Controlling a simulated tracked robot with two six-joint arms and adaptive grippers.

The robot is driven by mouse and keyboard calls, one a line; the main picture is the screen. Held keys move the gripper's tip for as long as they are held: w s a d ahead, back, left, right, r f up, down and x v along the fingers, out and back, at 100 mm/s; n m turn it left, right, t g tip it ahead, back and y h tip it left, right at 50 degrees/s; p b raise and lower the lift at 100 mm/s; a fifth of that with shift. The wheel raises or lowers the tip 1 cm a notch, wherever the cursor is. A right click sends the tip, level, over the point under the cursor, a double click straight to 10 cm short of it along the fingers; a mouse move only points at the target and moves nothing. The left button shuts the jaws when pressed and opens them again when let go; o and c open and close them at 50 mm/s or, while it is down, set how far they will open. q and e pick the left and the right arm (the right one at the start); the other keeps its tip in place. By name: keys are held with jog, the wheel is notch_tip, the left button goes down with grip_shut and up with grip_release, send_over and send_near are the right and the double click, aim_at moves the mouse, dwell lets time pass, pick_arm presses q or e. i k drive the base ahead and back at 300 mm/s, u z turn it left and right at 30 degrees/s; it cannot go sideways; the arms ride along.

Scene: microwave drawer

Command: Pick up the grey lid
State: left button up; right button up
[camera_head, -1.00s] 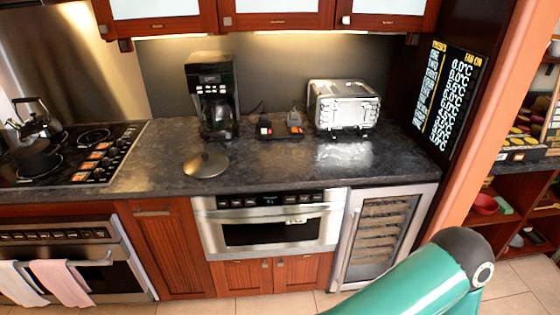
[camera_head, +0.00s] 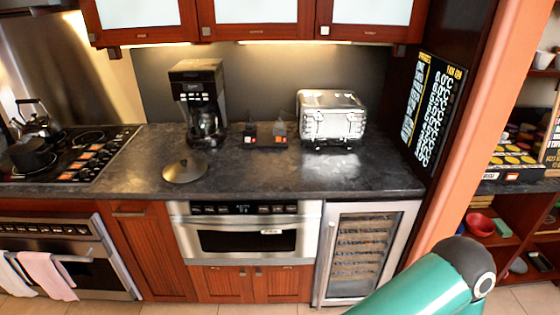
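The grey lid (camera_head: 184,171) lies on the dark countertop (camera_head: 270,175), near its front edge, in front of the coffee maker. It is round and shallow, with a small knob on top. Nothing touches it from above. Neither gripper shows in the head view. A green arm link of mine with a dark joint enters at the bottom right, well away from the lid.
A black coffee maker (camera_head: 201,105) stands behind the lid and a silver toaster (camera_head: 331,118) to the right. Two small items (camera_head: 265,135) sit between them. The stove (camera_head: 62,155) is at left. The microwave drawer (camera_head: 247,237) below is closed. The counter right of the lid is clear.

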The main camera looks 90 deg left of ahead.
aim_at(184, 170)
jog(key=z, duration=0.05)
jog(key=i, duration=0.2)
jog(key=u, duration=2.3)
jog(key=i, duration=0.15)
jog(key=u, duration=1.7)
jog(key=k, duration=0.3)
jog(key=u, duration=0.4)
jog(key=i, duration=1.6)
jog(key=z, duration=0.45)
